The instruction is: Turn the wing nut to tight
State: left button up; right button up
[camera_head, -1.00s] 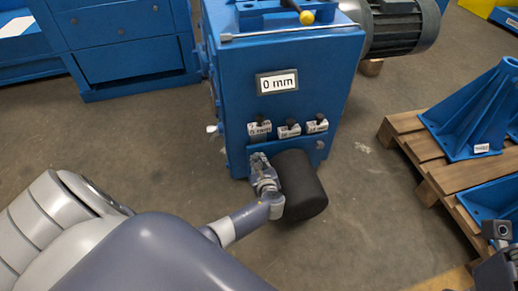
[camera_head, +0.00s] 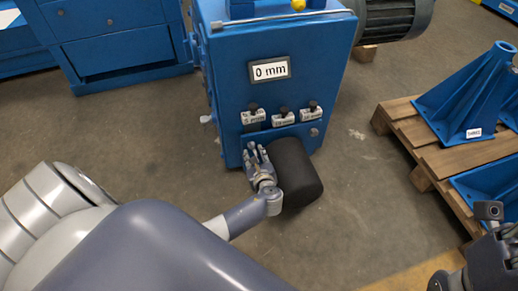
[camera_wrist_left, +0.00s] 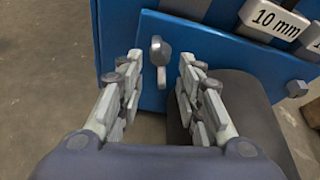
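The wing nut (camera_wrist_left: 160,52) is a small grey piece with rounded lobes, on the lower front panel of the blue machine in the left wrist view. One lobe points up and one down. My left gripper (camera_wrist_left: 155,95) is open, with its fingers on either side of the nut's line and the nut just beyond the fingertips. I see no contact. In the head view my left gripper (camera_head: 257,158) is at the panel's lower left and hides the nut. My right arm shows at the lower right edge; its fingers are not visible.
The blue machine (camera_head: 225,85) carries a "0 mm" label (camera_head: 270,70) and several small tagged knobs above the panel. A dark cylinder (camera_head: 295,175) stands right beside my left gripper. A pallet (camera_head: 430,150) with blue brackets is at the right.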

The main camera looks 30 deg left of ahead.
pick_arm(q)
jog(key=v, duration=0.8)
jog(key=shift+s+d, duration=0.25)
jog(key=shift+s, duration=0.05)
jog(key=shift+r, duration=0.15)
